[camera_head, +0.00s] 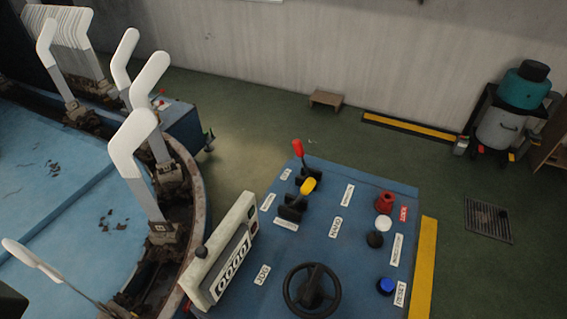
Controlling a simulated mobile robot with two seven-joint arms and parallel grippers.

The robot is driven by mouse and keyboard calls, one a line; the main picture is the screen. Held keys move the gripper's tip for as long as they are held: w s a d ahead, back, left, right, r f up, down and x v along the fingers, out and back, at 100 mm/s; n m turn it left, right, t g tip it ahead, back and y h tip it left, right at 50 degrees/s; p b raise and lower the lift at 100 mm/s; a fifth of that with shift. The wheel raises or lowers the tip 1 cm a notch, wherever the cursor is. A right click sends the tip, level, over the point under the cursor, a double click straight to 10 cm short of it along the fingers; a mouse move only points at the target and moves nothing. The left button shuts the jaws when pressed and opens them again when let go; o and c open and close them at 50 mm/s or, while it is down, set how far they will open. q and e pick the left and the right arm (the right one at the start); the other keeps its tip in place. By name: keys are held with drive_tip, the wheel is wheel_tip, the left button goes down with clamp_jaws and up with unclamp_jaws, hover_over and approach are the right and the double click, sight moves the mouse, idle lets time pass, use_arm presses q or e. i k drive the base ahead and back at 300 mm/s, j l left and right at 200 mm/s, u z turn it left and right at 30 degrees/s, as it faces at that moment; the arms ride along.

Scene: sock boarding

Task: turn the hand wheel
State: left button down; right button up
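The hand wheel (312,289) is a black ring with a hub and a spoke. It sits on the blue control panel (342,255) at the bottom of the view, near the front edge. Neither of my grippers shows in this view. Nothing is touching the wheel.
A red-knobbed lever (298,149) and a yellow-knobbed lever (307,186) stand behind the wheel. A blue button (386,286) is to its right. A counter box (226,250) is to its left, beside a curved track carrying white foot-shaped boards (135,145). Green floor lies beyond.

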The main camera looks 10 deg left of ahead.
sight(312, 291)
drive_tip(key=u, duration=1.6)
drive_tip(key=i+z, duration=0.1)
drive_tip(key=z, duration=0.3)
drive_tip(key=j+z, duration=0.1)
drive_tip(key=z, duration=0.3)
drive_tip(key=i+j+z, duration=0.1)
drive_tip(key=z, duration=0.3)
drive_tip(key=i+j+z, duration=0.1)
drive_tip(key=z, duration=0.25)
